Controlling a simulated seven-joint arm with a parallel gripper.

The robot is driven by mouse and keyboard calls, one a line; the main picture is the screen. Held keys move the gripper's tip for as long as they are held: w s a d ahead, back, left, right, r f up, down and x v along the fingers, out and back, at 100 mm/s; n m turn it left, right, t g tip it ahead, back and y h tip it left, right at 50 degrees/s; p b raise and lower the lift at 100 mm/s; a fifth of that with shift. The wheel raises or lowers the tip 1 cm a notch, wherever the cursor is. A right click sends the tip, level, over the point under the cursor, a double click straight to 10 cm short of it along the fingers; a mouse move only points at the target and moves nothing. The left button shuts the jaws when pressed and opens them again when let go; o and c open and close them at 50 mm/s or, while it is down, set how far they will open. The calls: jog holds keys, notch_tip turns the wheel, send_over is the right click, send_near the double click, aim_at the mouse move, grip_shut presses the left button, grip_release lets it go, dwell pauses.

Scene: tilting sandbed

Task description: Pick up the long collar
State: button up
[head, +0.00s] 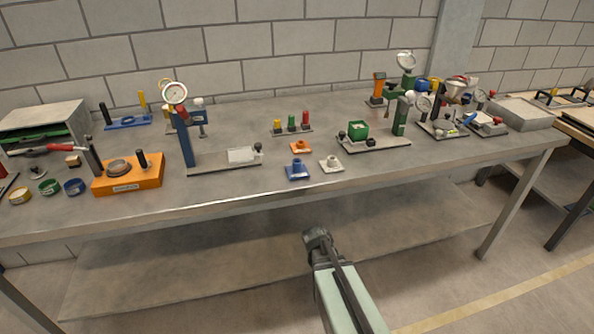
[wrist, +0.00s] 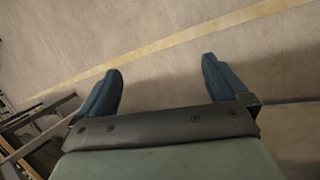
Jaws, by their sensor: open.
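Three small flanged collars stand close together near the table's front middle: a blue one (head: 297,171), a white one (head: 330,164) and an orange one (head: 300,147). The blue one looks the tallest, but I cannot tell for certain which is the long collar. In the wrist view my gripper (wrist: 161,72) is open and empty, its two blue fingers wide apart above bare floor. In the head view the dark end of my arm (head: 318,240) is in front of and below the table edge, apart from the collars. The fingers cannot be made out there.
The grey table (head: 240,190) holds a blue dial stand (head: 185,135) and an orange fixture (head: 128,174) on the left. A green dial stand (head: 400,115) is right of the collars, and a small rack of coloured pegs (head: 291,126) is behind them. Bare tabletop lies around the collars.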

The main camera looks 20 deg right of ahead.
jog(key=w+d+r+m+t+h, duration=0.1)
jog(key=w+d+r+m, duration=0.2)
jog(key=r, duration=0.7)
jog(key=w+d+r+m+h, duration=0.1)
jog(key=w+d+r, duration=0.25)
jog(key=r, duration=0.55)
jog(key=w+d+r+m+t+h, duration=0.1)
jog(key=w+d+r+m, duration=0.2)
jog(key=r, duration=0.7)
notch_tip(320, 180, up, 15)
jog(key=m+t+y, duration=0.2)
jog(key=m+y, duration=0.5)
jog(key=m, duration=0.1)
send_over(297, 164)
jog(key=w+d, duration=0.1)
notch_tip(297, 164, down, 8)
jog(key=shift+w+d+f, duration=0.1)
jog(key=shift+d, duration=0.05)
jog(key=shift+w+a+f, duration=0.1)
jog(key=shift+a+f, duration=0.15)
jog(key=shift+f, duration=1.05)
jog(key=shift+a+f, duration=0.2)
jog(key=shift+f, duration=1.1)
jog(key=c, duration=1.1)
